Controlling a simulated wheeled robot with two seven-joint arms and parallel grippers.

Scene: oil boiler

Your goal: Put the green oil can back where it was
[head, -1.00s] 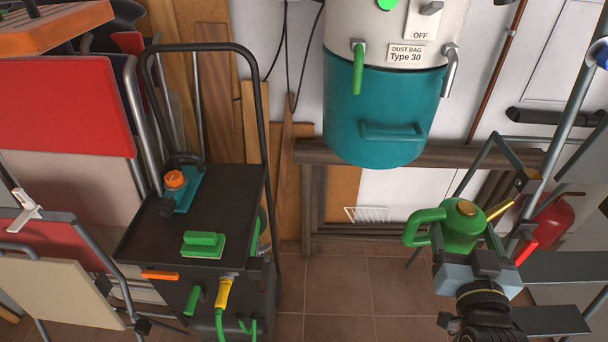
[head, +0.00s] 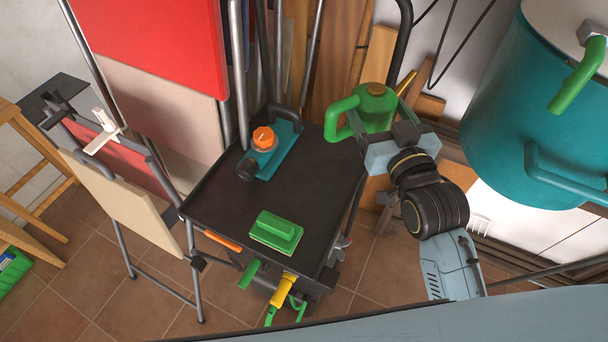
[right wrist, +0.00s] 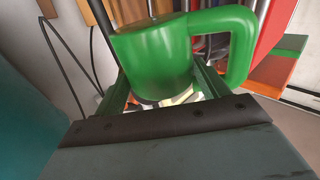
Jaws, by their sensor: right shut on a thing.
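The green oil can (head: 376,106), with a looped handle and a brass-coloured spout, is held by my right gripper (head: 392,128). The gripper is shut on its body. In the head view the can shows above the right back part of the black cart top (head: 320,190); I cannot tell how high above it. In the right wrist view the can (right wrist: 155,60) fills the space between the fingers, its handle to the right. My left gripper is in neither view.
A teal tool with an orange knob (head: 264,139) and a green block (head: 276,232) sit on the cart. The cart's middle and right side are bare. A large teal drum (head: 520,110) stands at the right. Folding chairs (head: 125,205) stand left of the cart.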

